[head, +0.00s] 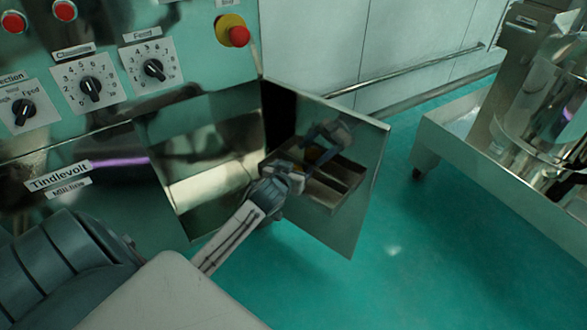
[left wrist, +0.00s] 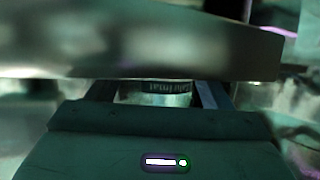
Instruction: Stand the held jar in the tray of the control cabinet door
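The control cabinet door (head: 365,205) stands open, with a shallow metal tray (head: 318,192) on its inner face. The tray has dark compartments split by a divider. My left gripper (head: 291,170) is at the tray's near left end, close to its rim. In the left wrist view, a jar (left wrist: 166,87) with a dark lettered band sits between the two fingers (left wrist: 155,95), which look closed on it. A metal edge hides its upper part there. A small orange-yellow patch shows beyond the gripper in the head view; I cannot tell if it is the jar. My right gripper is out of view.
The cabinet front (head: 110,130) with knobs and a red stop button (head: 239,36) is at the left. The shiny door mirrors my arm. A steel machine on a wheeled frame (head: 480,160) stands right. Green floor (head: 430,270) is clear between.

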